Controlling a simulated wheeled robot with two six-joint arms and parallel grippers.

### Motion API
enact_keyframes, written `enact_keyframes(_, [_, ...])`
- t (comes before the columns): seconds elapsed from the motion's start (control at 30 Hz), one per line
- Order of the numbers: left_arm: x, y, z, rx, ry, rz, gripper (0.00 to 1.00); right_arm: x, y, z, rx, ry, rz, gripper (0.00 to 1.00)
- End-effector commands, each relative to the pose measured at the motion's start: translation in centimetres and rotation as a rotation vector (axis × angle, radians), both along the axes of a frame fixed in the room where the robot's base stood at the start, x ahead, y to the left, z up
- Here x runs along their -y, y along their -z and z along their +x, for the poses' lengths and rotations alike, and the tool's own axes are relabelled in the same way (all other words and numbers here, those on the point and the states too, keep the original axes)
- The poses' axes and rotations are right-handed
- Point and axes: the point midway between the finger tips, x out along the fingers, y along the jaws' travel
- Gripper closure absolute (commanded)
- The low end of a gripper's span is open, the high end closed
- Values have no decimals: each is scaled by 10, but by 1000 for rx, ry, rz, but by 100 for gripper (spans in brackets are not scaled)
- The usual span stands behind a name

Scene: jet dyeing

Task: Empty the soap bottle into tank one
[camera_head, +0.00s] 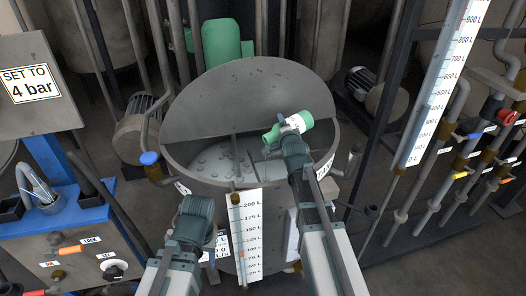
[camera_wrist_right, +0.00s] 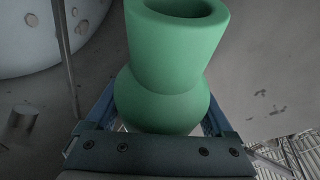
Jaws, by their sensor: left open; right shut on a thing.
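The soap bottle (camera_head: 299,122), green with a white label, lies tilted over the open mouth of the grey round tank (camera_head: 176,160). I take this to be tank one; its label is not clearly readable. My right gripper (camera_head: 292,143) is shut on the bottle. In the right wrist view the green bottle (camera_wrist_right: 165,95) sits between the fingers, its open neck pointing away from the camera. The inside of the neck looks empty of visible liquid. My left gripper (camera_head: 195,212) is open and empty, in front of the tank's near left side; its fingertips are hard to make out.
The tank's round lid (camera_head: 240,95) stands open behind the mouth. A level scale (camera_head: 246,235) is on the tank's front. Pipes with valves (camera_head: 480,140) fill the right.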

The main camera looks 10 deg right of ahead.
Motion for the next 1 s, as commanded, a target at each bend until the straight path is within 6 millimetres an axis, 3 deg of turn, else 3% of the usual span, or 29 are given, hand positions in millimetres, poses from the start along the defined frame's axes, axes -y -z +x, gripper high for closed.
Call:
enact_keyframes(0.13, [0, 0, 0, 0, 0, 0, 50, 2, 11, 1, -32, 0, 108, 97])
enact_keyframes(0.57, [0, 2, 0, 0, 0, 0, 50, 3, 22, 1, -66, 1, 220, 97])
enact_keyframes(0.87, [0, 11, 0, 0, 0, 0, 50, 12, 50, 5, -148, 2, 489, 97])
enact_keyframes(0.97, [0, 19, 0, 0, 0, 0, 50, 6, 65, 3, -191, 0, 627, 97])
enact_keyframes(1.0, [0, 6, 0, 0, 0, 0, 50, 3, 55, 2, -210, 0, 688, 97])
